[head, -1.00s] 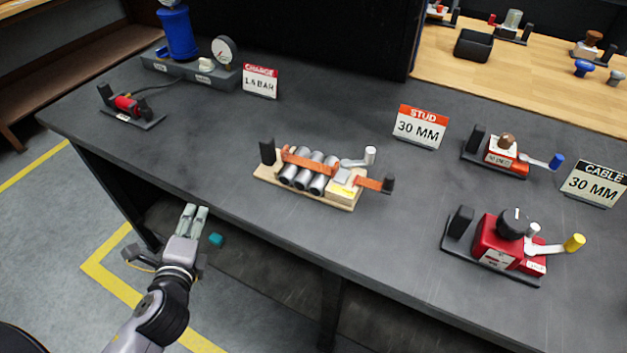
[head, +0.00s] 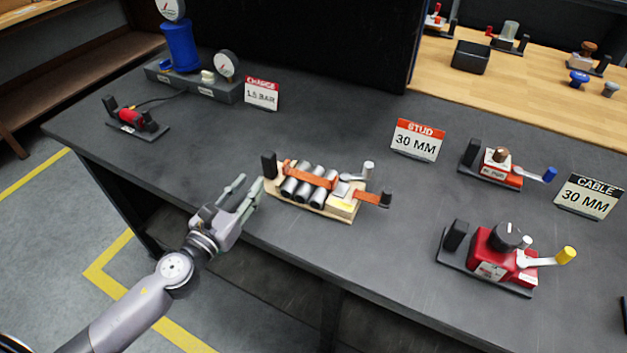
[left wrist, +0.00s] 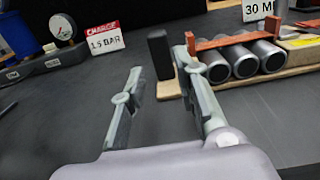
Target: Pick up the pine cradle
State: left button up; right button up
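The pine cradle (head: 337,212) is a pale wooden base lying on the dark bench. It carries several grey cylinders (head: 309,184) under orange straps, with black upright posts at its two ends. My left gripper (head: 245,186) is open and empty, just left of the cradle's left end, over the bench's front edge. In the left wrist view the cradle's base (left wrist: 275,77) shows at upper right, and the right finger overlaps its left end in the picture. I cannot tell whether the finger touches it. My right gripper does not show.
A red unit (head: 487,256) with a black knob and a smaller unit (head: 499,165) stand to the right. Signs (head: 417,140) stand behind. A blue cylinder (head: 181,45) with gauges is at back left, near a small red device (head: 131,116).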

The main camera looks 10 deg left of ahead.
aim_at(266, 166)
pick_arm(q)
jog(key=x, duration=0.3)
jog(key=p+x, duration=0.1)
jog(key=x, duration=0.5)
jog(key=shift+w+f+p, duration=0.25)
jog(key=shift+w+p, duration=0.05)
jog(key=shift+p, duration=0.1)
jog(key=shift+s, duration=0.1)
jog(key=shift+c, duration=0.5)
grip_shut()
jog(key=shift+r, duration=0.1)
